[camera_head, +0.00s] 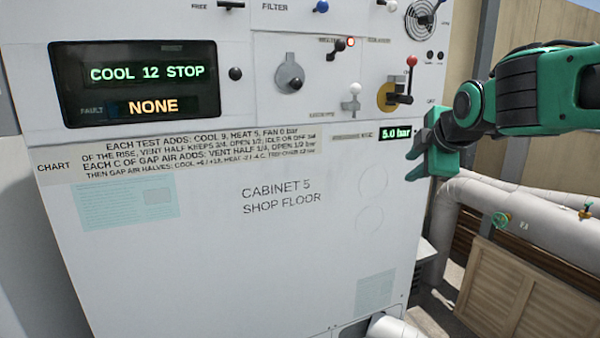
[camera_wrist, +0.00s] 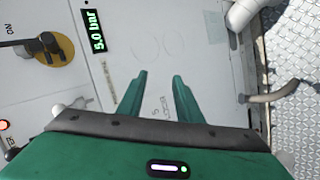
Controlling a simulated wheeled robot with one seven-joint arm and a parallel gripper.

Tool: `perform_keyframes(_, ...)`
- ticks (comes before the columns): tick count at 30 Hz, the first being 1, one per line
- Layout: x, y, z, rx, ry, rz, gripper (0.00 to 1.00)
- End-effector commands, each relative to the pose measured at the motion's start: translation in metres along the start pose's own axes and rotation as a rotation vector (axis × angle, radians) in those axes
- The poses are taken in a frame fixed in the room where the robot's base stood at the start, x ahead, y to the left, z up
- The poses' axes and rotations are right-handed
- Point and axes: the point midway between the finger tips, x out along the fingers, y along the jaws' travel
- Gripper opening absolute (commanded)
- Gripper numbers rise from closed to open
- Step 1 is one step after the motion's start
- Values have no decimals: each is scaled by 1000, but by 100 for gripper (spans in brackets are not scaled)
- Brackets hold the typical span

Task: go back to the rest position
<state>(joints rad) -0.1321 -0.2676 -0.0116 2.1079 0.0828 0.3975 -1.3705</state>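My gripper (camera_head: 427,160) is green and hangs at the right of the white cabinet, in front of its right side and a little below the 5.0 bar readout. In the wrist view my gripper (camera_wrist: 160,78) shows two green fingers spread apart with nothing between them, so it is open and empty. The cabinet face (camera_wrist: 190,50) lies beyond the fingertips. My green and black arm reaches in from the right edge of the head view. I cannot tell the exact gap between fingers and cabinet.
The cabinet (camera_head: 280,250) carries a display (camera_head: 140,85) reading COOL 12 STOP and NONE, and a red-knobbed lever (camera_head: 411,62) on a yellow plate above my gripper. Thick white pipes (camera_head: 530,205) and a slatted tan panel (camera_head: 500,295) are at the lower right.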

Motion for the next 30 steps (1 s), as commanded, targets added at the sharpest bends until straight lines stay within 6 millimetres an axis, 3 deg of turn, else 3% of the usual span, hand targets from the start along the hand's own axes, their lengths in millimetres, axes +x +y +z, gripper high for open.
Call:
perform_keyframes(1, 0, -21, 27, 109, -46, -49, 32)
perform_keyframes(6, -10, -100, 104, 528, -224, -204, 32)
perform_keyframes(13, -52, -223, 180, 1139, -537, -358, 32)
perform_keyframes(18, -92, -303, 203, 1539, -784, -418, 32)
perform_keyframes(21, -109, -334, 206, 1694, -894, -432, 32)
perform_keyframes(25, -121, -354, 206, 1800, -973, -438, 32)
perform_keyframes(30, -124, -358, 205, 1824, -991, -439, 32)
